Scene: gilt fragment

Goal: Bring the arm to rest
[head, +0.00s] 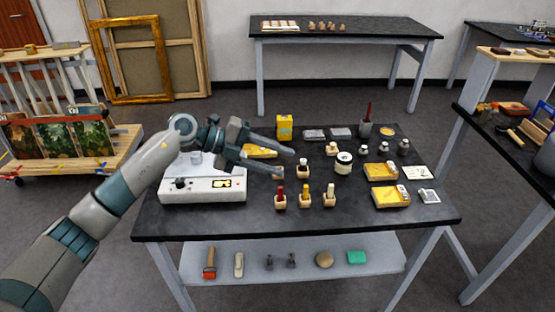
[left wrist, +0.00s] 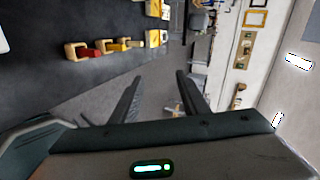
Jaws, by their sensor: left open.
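My left arm (head: 107,190) comes in from the left in the head view. My left gripper (head: 285,162) is open above the black-topped table (head: 240,221), over the area beside the white device (head: 200,190). In the left wrist view its two fingers (left wrist: 155,97) stand apart with nothing between them. The tabletop (left wrist: 60,50) fills the left of that view. My right gripper does not show in either view.
Small wooden holders with coloured tops (head: 304,200), a white jar (head: 343,163) and yellow boxes (head: 391,196) stand on the table near the gripper. A lower shelf (head: 300,246) holds several tools. Another workbench (head: 520,150) stands at the right.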

